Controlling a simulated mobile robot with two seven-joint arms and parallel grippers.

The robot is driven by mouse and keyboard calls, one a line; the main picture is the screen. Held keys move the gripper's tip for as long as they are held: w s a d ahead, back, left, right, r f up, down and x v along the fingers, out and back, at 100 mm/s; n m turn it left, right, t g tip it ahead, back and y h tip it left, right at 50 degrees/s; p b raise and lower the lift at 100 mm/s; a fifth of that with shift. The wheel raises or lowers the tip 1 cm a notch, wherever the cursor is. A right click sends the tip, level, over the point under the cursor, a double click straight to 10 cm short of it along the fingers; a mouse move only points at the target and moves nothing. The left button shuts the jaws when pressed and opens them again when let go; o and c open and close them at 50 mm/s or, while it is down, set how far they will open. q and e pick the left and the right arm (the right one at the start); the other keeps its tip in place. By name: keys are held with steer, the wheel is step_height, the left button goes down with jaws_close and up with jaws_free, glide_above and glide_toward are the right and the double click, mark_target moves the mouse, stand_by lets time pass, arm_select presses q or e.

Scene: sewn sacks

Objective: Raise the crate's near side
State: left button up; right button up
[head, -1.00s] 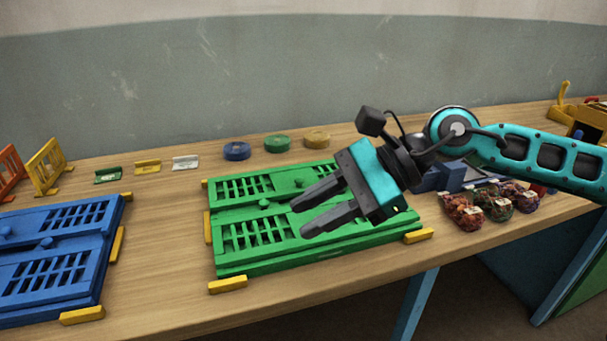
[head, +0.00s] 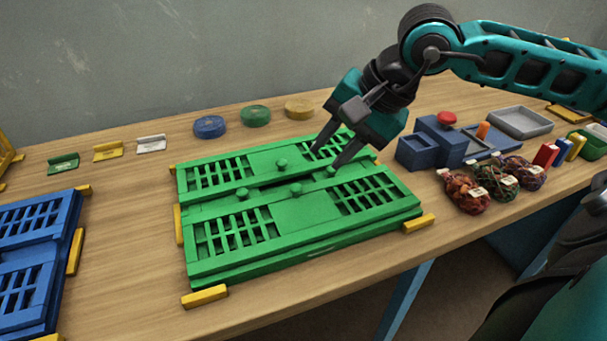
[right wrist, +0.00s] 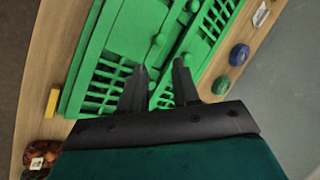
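The green crate (head: 300,213) lies folded flat on the wooden table, its slatted panels and small round knobs facing up. A dark gap shows between its near panel and its far panel. It also fills much of the right wrist view (right wrist: 125,35). My right gripper (head: 325,160) points down over the crate's right part, tips close to a knob (head: 331,171) near the gap. In the right wrist view its two fingers (right wrist: 160,70) are apart, with nothing held between them. I cannot tell whether the tips touch the crate. My left gripper is out of view.
Yellow corner blocks (head: 205,296) stand around the crate. A blue folded crate (head: 30,255) lies at left. Filled net sacks (head: 467,192) and a blue box (head: 418,150) are at right. Round discs (head: 209,127) lie behind. Bare table separates the crates.

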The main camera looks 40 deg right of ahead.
mark_target(298, 186)
steer(key=x, duration=0.9)
steer(key=shift+w+a+f+p, duration=0.1)
steer(key=shift+a+f+p, duration=0.05)
steer(key=shift+f+p, duration=0.15)
jaws_close()
steer(key=shift+r, duration=0.1)
